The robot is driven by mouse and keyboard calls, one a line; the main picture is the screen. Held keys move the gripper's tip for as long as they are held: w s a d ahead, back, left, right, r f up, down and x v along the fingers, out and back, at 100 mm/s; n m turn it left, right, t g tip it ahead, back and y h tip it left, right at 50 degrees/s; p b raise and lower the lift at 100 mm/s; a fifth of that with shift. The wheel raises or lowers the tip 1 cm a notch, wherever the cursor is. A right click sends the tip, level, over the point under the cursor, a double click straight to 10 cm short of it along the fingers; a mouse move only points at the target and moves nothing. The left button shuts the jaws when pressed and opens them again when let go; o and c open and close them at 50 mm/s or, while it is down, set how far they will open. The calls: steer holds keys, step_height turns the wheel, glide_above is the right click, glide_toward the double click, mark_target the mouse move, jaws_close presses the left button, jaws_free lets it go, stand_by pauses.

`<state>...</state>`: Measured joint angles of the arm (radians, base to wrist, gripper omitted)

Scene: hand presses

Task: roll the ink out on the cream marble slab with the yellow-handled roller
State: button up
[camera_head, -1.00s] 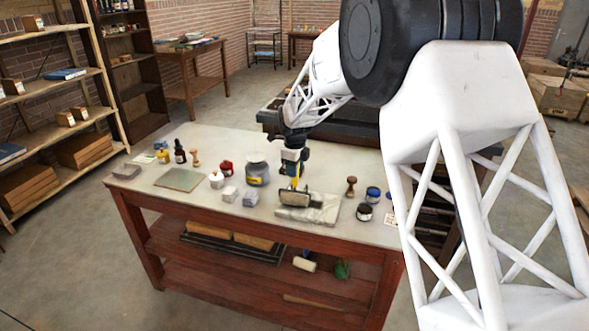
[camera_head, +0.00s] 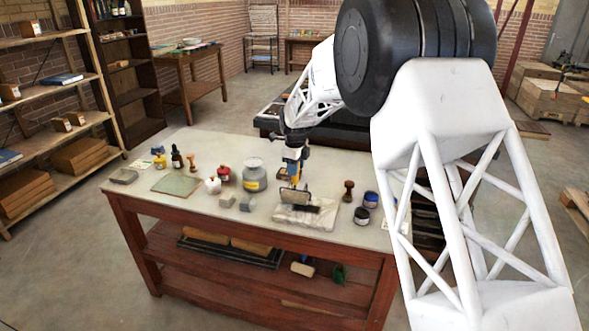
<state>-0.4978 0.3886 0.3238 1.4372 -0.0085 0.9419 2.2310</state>
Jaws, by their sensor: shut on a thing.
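The cream marble slab (camera_head: 325,219) lies flat near the front edge of the red-framed table, right of its middle. A dark patch that looks like ink (camera_head: 306,208) shows on its top. My gripper (camera_head: 296,172) points down above the slab's back left part and is shut on the yellow-handled roller (camera_head: 294,197). The roller's head is at the slab; whether it touches the surface cannot be told at this size. The fingertips are small and partly hidden by the handle.
Grey blocks (camera_head: 246,203), a large grey tin (camera_head: 254,178) and a red pot (camera_head: 223,174) stand left of the slab. A dark wooden-handled stamp (camera_head: 348,190) and small jars (camera_head: 361,216) stand close on its right. A green plate (camera_head: 176,183) lies farther left.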

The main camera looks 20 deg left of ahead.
steer(key=shift+w, duration=0.15)
steer(key=shift+w, duration=1.8)
steer(key=shift+s, duration=0.15)
